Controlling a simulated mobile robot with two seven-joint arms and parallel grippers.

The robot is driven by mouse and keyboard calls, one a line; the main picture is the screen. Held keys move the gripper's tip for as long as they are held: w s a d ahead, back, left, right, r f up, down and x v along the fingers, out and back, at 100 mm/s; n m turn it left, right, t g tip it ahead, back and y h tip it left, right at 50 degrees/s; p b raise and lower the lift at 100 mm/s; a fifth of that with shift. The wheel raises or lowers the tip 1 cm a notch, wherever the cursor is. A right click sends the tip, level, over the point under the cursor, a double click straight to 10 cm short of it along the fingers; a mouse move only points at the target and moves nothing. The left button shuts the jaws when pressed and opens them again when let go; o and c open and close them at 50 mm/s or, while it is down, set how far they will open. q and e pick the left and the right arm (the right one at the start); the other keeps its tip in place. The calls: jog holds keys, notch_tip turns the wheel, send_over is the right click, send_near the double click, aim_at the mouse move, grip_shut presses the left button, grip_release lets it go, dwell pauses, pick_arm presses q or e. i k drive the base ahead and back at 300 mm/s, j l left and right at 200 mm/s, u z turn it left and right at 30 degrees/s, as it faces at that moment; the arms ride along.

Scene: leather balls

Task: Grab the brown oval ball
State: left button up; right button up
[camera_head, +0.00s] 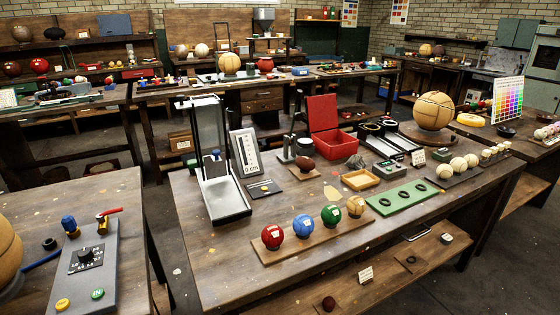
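A small brown oval ball (305,164) sits on a thin light brown square plate (304,173) near the middle of the workbench (210,258). It lies in front of the red open box and to the right of a small upright press-like device. Neither of my grippers is in the head view, so their state cannot be seen.
Red (272,236), blue (303,226), green (331,215) and tan (356,206) balls stand on a wooden strip in front of it. A metal stand (222,200) rises at left; a red box (335,145) stands behind. A control panel (88,270) occupies the near-left table.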

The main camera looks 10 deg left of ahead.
aim_at(306, 163)
jog(key=i+l+u, duration=0.15)
jog(key=l+u, duration=0.2)
jog(key=i+l+u, duration=0.15)
jog(key=l+u, duration=0.2)
jog(key=i+l+u, duration=0.1)
jog(key=l+u, duration=0.65)
